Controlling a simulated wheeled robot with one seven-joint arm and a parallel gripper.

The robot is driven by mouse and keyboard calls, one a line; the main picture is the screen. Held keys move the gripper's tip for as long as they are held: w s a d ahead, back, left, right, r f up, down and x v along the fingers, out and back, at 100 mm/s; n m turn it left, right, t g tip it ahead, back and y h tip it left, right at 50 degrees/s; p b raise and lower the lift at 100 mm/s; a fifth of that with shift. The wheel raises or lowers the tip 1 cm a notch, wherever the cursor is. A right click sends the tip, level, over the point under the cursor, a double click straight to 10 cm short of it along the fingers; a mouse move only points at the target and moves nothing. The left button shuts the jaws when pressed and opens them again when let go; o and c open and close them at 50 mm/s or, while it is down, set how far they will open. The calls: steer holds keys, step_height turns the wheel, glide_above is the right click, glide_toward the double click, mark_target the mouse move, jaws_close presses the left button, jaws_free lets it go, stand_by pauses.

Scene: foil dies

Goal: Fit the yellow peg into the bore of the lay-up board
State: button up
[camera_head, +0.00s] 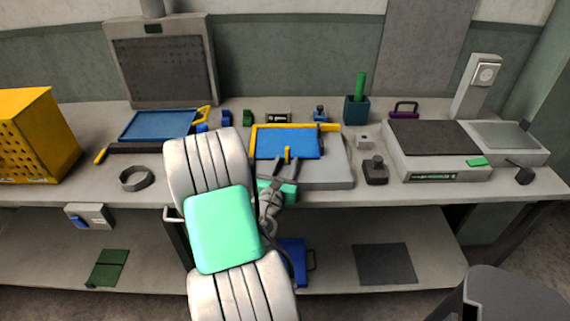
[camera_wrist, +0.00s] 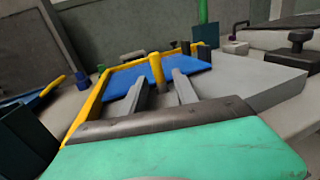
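The yellow peg (camera_head: 288,153) stands upright at the near edge of a blue panel with yellow edging (camera_head: 270,142), which I take for the lay-up board. The peg (camera_wrist: 157,72) and the blue panel (camera_wrist: 120,88) also show in the wrist view. My gripper (camera_head: 286,163) is open, its two grey fingers pointing at the peg. In the wrist view my gripper (camera_wrist: 159,80) has a fingertip on each side of the peg, with visible gaps. The bore is not visible, and I cannot tell whether the peg's foot sits in it.
A grey slab (camera_head: 335,176) lies under and right of the panel. A dark knobbed block (camera_head: 375,170) and a scale-like unit (camera_head: 435,160) stand to the right. A green rod stands in a dark cup (camera_head: 356,110) behind. Another blue panel (camera_head: 158,125) lies left.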

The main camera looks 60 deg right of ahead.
steer(key=b+v, duration=0.2)
steer(key=v, duration=0.4)
steer(key=shift+a+f, duration=0.1)
steer(key=shift+a, duration=0.2)
steer(key=shift+s+a+b, duration=0.2)
steer(key=shift+a+b, duration=0.2)
steer(key=shift+a, duration=0.2)
